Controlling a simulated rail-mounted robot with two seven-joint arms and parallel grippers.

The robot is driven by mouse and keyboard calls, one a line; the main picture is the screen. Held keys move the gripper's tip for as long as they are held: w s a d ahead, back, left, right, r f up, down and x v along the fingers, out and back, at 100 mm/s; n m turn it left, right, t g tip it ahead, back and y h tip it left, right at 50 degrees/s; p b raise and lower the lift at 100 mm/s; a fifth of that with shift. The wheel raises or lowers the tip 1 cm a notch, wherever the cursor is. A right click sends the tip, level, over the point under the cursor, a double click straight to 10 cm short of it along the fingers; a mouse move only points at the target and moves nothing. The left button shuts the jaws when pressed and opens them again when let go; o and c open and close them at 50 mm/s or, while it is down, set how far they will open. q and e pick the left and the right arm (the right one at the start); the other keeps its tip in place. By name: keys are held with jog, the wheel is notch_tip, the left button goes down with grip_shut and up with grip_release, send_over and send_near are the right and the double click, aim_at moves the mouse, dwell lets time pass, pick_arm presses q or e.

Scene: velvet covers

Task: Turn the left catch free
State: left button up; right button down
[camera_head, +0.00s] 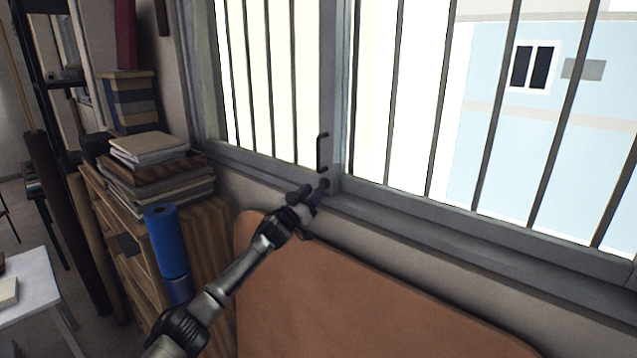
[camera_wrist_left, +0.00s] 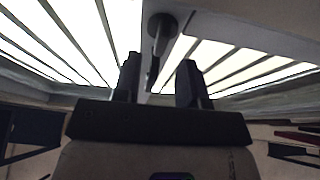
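One dark catch (camera_head: 321,152), a small upright handle, is on the window's grey middle post. Its top bends to the post and its lower end hangs down. My left gripper (camera_head: 313,191) is just below the catch, close to the post and sill. In the left wrist view, the gripper's two fingers (camera_wrist_left: 158,80) stand apart with nothing held. The catch (camera_wrist_left: 159,38) shows there above and between the fingertips, its narrow end pointing down into the gap. I cannot tell whether it touches a finger. My right gripper is in neither view.
A barred window (camera_head: 420,100) fills the right, above a grey sill (camera_head: 450,225). A brown padded panel (camera_head: 370,305) stands below it. A wooden cabinet with stacked books (camera_head: 150,150) and a blue roll (camera_head: 167,240) stand left of my arm.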

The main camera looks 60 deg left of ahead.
aim_at(320, 184)
pick_arm(q)
jog(key=shift+p+x, duration=0.5)
jog(key=shift+x, duration=1.2)
grip_shut()
